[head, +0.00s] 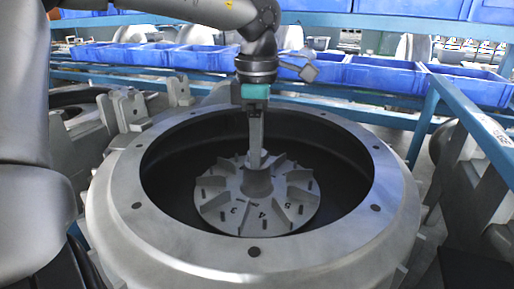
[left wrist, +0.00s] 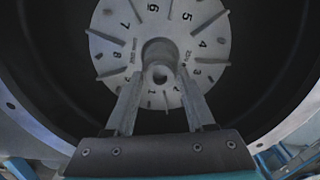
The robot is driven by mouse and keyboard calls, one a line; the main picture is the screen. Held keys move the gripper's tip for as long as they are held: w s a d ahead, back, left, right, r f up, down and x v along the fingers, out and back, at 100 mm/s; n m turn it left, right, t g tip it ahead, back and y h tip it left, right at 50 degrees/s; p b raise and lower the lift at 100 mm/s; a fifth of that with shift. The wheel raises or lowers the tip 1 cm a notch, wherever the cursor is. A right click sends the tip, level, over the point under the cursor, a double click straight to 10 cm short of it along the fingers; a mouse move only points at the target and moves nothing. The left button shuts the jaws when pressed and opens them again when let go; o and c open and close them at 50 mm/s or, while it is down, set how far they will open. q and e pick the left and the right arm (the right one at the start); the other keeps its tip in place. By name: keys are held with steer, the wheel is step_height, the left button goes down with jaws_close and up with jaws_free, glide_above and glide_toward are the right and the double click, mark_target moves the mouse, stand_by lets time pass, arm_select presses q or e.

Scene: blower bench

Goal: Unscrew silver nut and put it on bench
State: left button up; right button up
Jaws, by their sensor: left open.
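A grey bladed impeller disc (head: 222,204) with numbers on it sits inside the round blower housing (head: 180,254). Its raised central hub (head: 257,184) stands up in the middle. My left gripper (head: 257,162) points straight down over the hub. In the left wrist view the gripper (left wrist: 160,86) is open, with one finger on each side of the ring. I cannot tell whether the fingers touch it. My right gripper is not in view.
The housing's wide rim surrounds the arm's reach, with a dark, deep gap between wall and impeller. Blue bins (head: 380,77) stand on a blue rack behind. A blue rail (head: 480,125) runs along the right. Grey castings (head: 125,108) crowd the left.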

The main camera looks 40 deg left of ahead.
arm_select(q)
steer(key=m+p, duration=0.1)
steer(key=m, duration=0.3)
steer(key=shift+r, duration=0.1)
steer(key=m+p, duration=0.1)
steer(key=m, duration=0.2)
steer(key=shift+m, duration=0.3)
steer(key=m+p, duration=0.1)
steer(key=m, duration=0.3)
steer(key=shift+m+p, duration=0.3)
steer(key=shift+p, duration=0.05)
steer(key=m, duration=0.3)
steer(key=shift+m+p, duration=0.3)
jaws_close()
